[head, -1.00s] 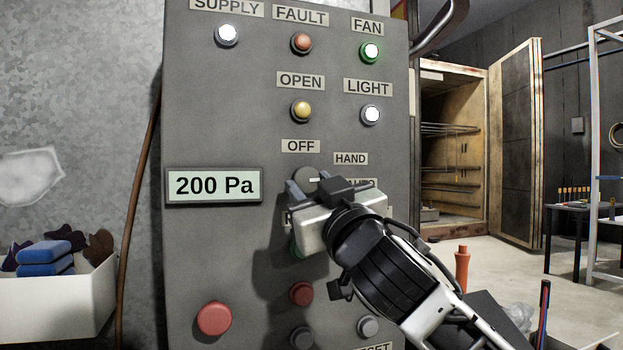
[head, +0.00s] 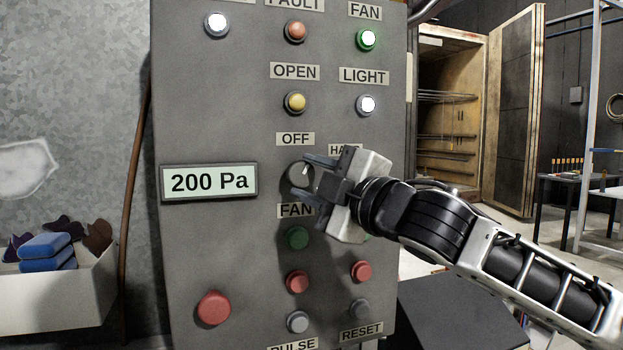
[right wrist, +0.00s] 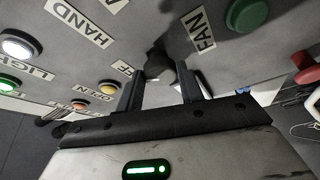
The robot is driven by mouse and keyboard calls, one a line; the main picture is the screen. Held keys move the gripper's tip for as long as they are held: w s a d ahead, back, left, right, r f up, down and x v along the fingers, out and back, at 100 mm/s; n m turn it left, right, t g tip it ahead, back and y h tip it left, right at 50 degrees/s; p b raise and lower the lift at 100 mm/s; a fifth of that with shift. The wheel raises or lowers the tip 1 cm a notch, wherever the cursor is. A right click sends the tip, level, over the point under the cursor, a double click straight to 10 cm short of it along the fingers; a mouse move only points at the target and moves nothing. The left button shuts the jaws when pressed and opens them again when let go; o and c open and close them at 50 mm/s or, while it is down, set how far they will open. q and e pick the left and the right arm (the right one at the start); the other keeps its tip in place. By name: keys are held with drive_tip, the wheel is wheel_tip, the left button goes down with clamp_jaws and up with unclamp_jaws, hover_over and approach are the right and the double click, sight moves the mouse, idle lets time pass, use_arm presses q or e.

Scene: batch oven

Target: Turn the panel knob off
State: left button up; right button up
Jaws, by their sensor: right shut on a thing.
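The panel knob (head: 294,181) is a dark round selector on the grey control panel (head: 215,125), below the OFF label (head: 295,139). Its white mark points steeply up and slightly right. My right gripper (head: 306,177) comes in from the right, its two fingers above and below the knob, shut on it. In the right wrist view the knob (right wrist: 159,66) sits between the dark fingertips. The gripper covers part of the HAND label (head: 343,150) and hides the AUTO label. My left gripper is not in view.
Green, red and grey buttons lie below the knob; a large red button (head: 213,308) is lower left. The pressure display (head: 209,182) reads 200 Pa. The FAN lamp (head: 367,39) glows green. A white bin (head: 60,295) stands left; an open oven (head: 447,130) stands behind right.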

drive_tip(key=n, duration=0.2)
drive_tip(key=n+g, duration=0.1)
drive_tip(key=n, duration=0.1)
drive_tip(key=n+h, duration=0.1)
drive_tip(key=shift+d+r+n+g, duration=0.1)
drive_tip(key=shift+r+n+g, duration=0.2)
drive_tip(key=shift+n+g, duration=0.1)
idle(0.4)
drive_tip(key=o, duration=1)
drive_tip(key=v, duration=0.5)
drive_tip(key=b+v, duration=0.1)
drive_tip(key=v, duration=0.4)
drive_tip(key=b+v, duration=0.1)
drive_tip(key=v, duration=0.5)
drive_tip(key=shift+r, duration=0.3)
